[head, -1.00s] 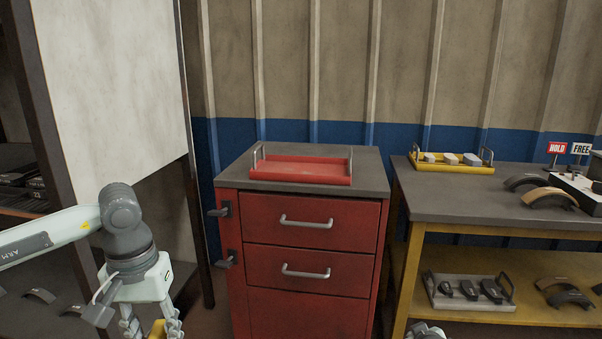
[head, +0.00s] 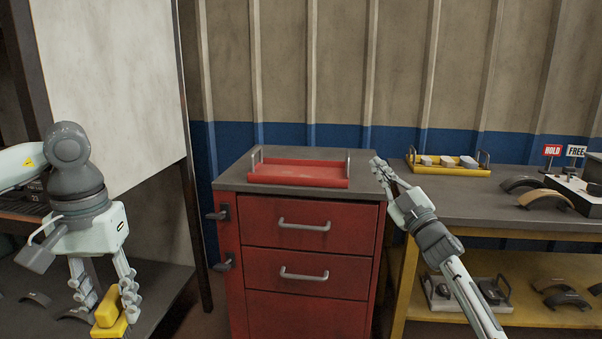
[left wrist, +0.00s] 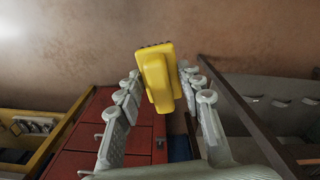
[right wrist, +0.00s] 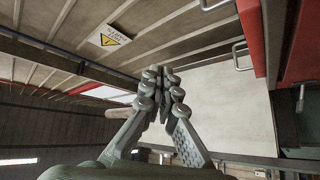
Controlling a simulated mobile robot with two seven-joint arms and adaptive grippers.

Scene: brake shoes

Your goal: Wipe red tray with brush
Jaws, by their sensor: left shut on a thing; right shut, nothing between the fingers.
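The red tray (head: 300,174) with two metal handles lies on the grey top of the red drawer cabinet in the head view. The brush (head: 110,314) has a yellow body and is held in my left gripper (head: 108,300), low at the left of the head view, well away from the tray. The brush also shows in the left wrist view (left wrist: 158,80), with dark bristles at its far end. My right gripper (head: 380,168) is shut and empty, just right of the tray near its right handle. In the right wrist view its fingertips (right wrist: 162,75) meet.
The red drawer cabinet (head: 310,255) has handles and dark latches on its front. A workbench (head: 465,205) at right carries a yellow tray (head: 448,168), brake shoes (head: 545,198) and small signs. A dark rack with a pale side panel (head: 115,90) stands at left.

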